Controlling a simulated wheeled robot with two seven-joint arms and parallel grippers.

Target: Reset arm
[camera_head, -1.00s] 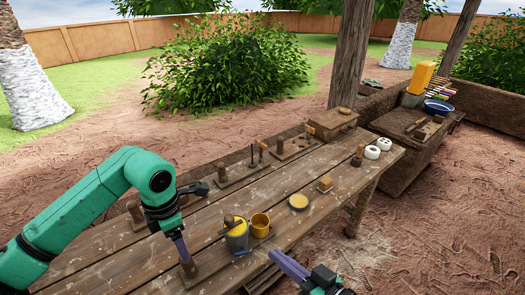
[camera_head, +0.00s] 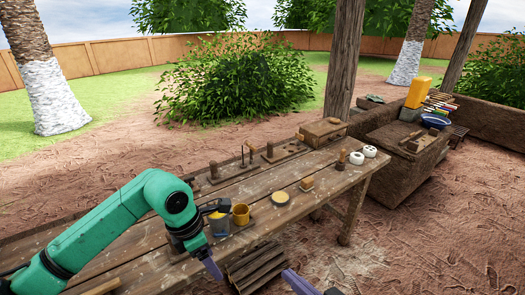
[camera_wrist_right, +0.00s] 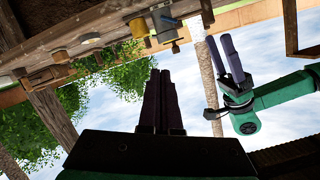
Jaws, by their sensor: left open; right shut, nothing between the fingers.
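My green left arm comes in from the left in the head view, over the worktable (camera_head: 150,262). Its gripper (camera_head: 211,268) points down at the table's front edge, with one purple finger clear. In the right wrist view the left gripper (camera_wrist_right: 230,60) shows its two purple fingers apart and empty. My right gripper (camera_head: 300,284) is only partly in the head view, at the bottom edge, off the table front. In the right wrist view its fingers (camera_wrist_right: 161,100) are together with nothing between them.
Near the left gripper stand a grey-blue cup (camera_head: 219,226) and a yellow mug (camera_head: 241,215). A round yellow-topped dish (camera_head: 280,198), small block (camera_head: 307,184) and white pots (camera_head: 370,151) are further right. A slatted wooden thing (camera_head: 258,268) lies below the table front.

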